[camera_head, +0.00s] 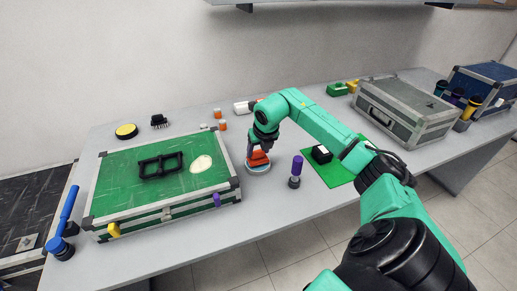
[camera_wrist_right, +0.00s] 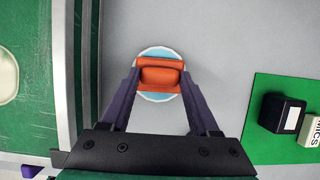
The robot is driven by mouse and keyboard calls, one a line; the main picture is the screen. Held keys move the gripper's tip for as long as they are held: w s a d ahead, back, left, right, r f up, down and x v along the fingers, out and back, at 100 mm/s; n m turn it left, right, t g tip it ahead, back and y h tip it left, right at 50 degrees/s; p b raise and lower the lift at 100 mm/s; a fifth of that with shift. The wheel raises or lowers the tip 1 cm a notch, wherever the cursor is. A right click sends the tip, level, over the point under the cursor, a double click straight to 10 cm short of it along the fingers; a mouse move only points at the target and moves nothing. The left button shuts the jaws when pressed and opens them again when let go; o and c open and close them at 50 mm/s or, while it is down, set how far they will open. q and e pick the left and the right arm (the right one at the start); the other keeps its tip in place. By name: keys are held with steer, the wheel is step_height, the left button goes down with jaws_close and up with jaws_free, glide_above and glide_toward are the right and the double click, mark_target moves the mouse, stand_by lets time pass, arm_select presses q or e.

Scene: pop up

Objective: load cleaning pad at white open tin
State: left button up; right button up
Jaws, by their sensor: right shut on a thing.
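The orange cleaning pad (camera_head: 258,158) is between the fingers of my right gripper (camera_head: 259,151), which is shut on it. The white open tin (camera_head: 258,170), round with a light blue inside, stands on the table directly under the pad. In the right wrist view the pad (camera_wrist_right: 160,73) lies across the middle of the tin (camera_wrist_right: 157,51) and hides most of its inside, with purple fingers at its two ends. I cannot tell whether the pad touches the tin's contents. My left gripper is not in view.
A green case (camera_head: 130,185) stands left of the tin, with a black frame and a cream oval on top. A purple-topped bottle (camera_head: 295,172) stands to the right, near a green mat (camera_head: 336,175) with a black block (camera_head: 321,154). A grey case (camera_head: 405,110) stands farther right.

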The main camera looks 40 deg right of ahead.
mark_target(258, 152)
stand_by(0.5)
steer(key=shift+f+b, duration=0.4)
steer(key=shift+f, duration=0.1)
stand_by(1.2)
steer(key=shift+r, duration=0.1)
steer(key=shift+r+p, duration=2.65)
steer(key=shift+r, duration=0.8)
steer(key=shift+r, duration=0.1)
